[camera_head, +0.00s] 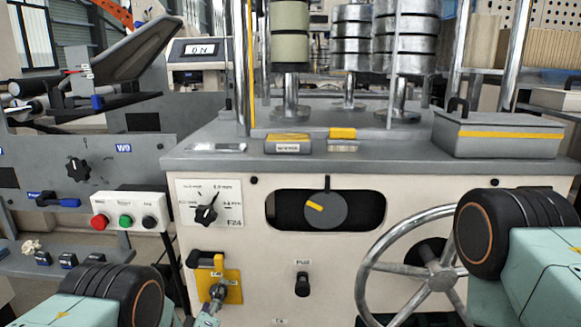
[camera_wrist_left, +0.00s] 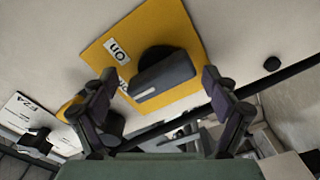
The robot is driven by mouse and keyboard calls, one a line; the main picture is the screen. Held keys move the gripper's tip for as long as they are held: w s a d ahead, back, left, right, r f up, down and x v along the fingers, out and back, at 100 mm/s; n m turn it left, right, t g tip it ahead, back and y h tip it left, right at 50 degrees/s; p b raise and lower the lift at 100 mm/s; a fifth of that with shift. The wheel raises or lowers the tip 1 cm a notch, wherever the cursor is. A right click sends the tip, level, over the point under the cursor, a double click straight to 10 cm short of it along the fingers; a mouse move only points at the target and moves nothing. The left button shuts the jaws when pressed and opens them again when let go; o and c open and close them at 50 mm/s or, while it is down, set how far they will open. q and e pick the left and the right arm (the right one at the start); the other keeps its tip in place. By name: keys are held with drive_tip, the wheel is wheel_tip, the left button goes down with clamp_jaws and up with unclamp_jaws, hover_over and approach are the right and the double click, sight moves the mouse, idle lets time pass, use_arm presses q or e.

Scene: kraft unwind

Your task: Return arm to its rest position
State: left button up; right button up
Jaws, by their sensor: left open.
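My left gripper (camera_wrist_left: 158,88) is open in the left wrist view, one finger on each side of a dark switch handle (camera_wrist_left: 163,76). There is a gap on both sides, and I see no contact. The handle sits on a yellow plate (camera_wrist_left: 185,30) with a small white "ON" label. In the head view the yellow plate (camera_head: 233,290) is on the lower left of the cream machine front, and my left gripper (camera_head: 214,296) is just in front of it, small and partly hidden. My right arm enters at the right edge; its gripper is out of view.
A spoked handwheel (camera_head: 440,278) stands at the right of the cream front, close to my right arm. A button box (camera_head: 130,212) with red, green and black buttons is at the left. A grey lidded box (camera_head: 500,140) stands on the ledge.

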use_arm(q)
drive_tip(key=m, duration=0.6)
drive_tip(key=shift+d+r, duration=0.1)
drive_tip(key=m, duration=0.5)
drive_tip(key=shift+d+m, duration=0.15)
drive_tip(key=shift+m, duration=0.15)
idle(0.3)
